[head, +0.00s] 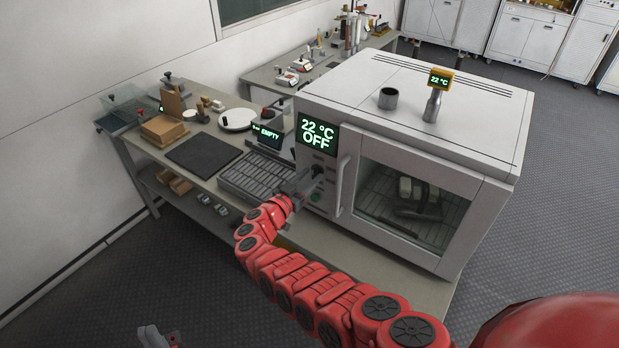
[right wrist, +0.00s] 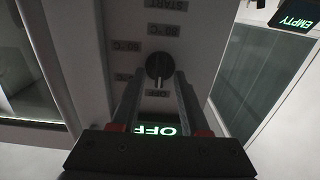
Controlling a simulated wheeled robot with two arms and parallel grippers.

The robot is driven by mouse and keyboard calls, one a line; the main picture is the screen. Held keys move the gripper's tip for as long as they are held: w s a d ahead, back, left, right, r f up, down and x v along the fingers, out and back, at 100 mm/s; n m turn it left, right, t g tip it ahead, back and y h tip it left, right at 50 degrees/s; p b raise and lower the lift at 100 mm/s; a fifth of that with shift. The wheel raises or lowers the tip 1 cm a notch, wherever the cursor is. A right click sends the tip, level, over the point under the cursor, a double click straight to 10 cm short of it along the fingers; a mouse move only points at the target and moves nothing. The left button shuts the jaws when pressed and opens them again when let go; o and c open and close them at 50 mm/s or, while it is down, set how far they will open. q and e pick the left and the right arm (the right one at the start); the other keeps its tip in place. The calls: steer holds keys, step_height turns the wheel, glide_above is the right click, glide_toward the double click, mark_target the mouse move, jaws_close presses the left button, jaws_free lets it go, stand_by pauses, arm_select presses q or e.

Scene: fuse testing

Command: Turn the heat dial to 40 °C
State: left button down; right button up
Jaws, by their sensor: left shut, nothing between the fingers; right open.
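The heat dial (right wrist: 158,66) is a dark round knob on the oven's light control panel. In the right wrist view, which shows the panel upside down, its pale mark points toward the OFF label. My right gripper (right wrist: 162,84) is open, its fingertips on either side of the knob; I cannot tell if they touch it. In the head view the right gripper (head: 304,181) is at the panel and partly hides the dial. The oven display (head: 317,134) reads 22 °C OFF. My left gripper (head: 160,337) is shut and empty at the bottom edge, away from the oven.
The oven door handle (head: 343,186) stands just right of the dial. A green button (head: 315,197) lies below it. A slotted metal tray (head: 258,177) and a small screen reading EMPTY (head: 268,134) are on the bench to the left. A yellow thermometer display (head: 441,79) stands on the oven.

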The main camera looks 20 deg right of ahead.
jaws_close()
steer(key=shift+m, duration=0.3)
stand_by(0.4)
steer(key=shift+d+f+m+b, duration=0.1)
steer(key=shift+f+m+b, duration=0.15)
steer(key=shift+m+b, duration=0.4)
steer(key=m+b, duration=0.2)
steer(key=m, duration=0.1)
steer(key=shift+d+m+b, duration=0.1)
steer(key=shift+m+b, duration=0.15)
steer(key=shift+b, duration=0.15)
steer(key=m+b, duration=0.4)
steer(key=shift+s+f, duration=0.1)
steer(key=shift+f, duration=0.05)
steer(key=shift+r+m+b, duration=0.2)
steer(key=shift+m+b, duration=1)
steer(key=shift+b, duration=0.25)
